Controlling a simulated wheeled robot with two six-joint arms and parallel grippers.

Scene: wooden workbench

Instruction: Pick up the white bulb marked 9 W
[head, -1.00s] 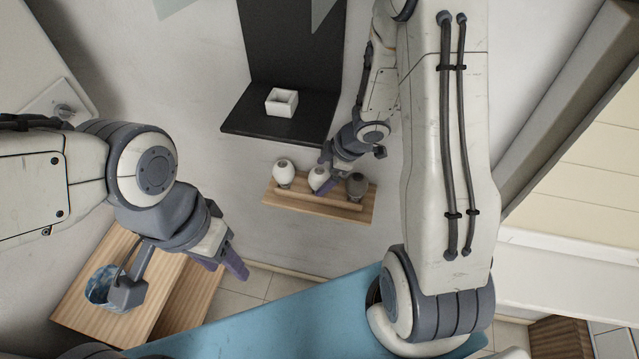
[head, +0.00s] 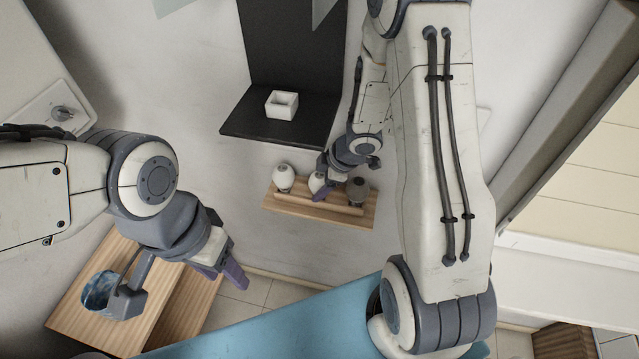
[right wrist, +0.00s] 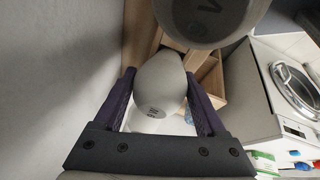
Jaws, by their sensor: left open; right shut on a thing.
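Three bulbs stand on a small wooden shelf (head: 358,218) on the wall in the head view: a white one at the left (head: 283,178), a white one in the middle (head: 315,183) and a greyer one at the right (head: 357,191). My right gripper (right wrist: 159,76) is shut on the middle white bulb (right wrist: 158,84), its purple fingers on both sides. Another bulb (right wrist: 206,18), also with a W, is close by in the right wrist view. My left gripper (head: 180,286) is open and empty.
A black shelf (head: 245,125) with a small white box (head: 282,104) is above the bulbs. At the lower left a wooden unit (head: 75,318) holds a round blue vessel (head: 97,290). A white front-loading machine (right wrist: 268,85) shows in the right wrist view.

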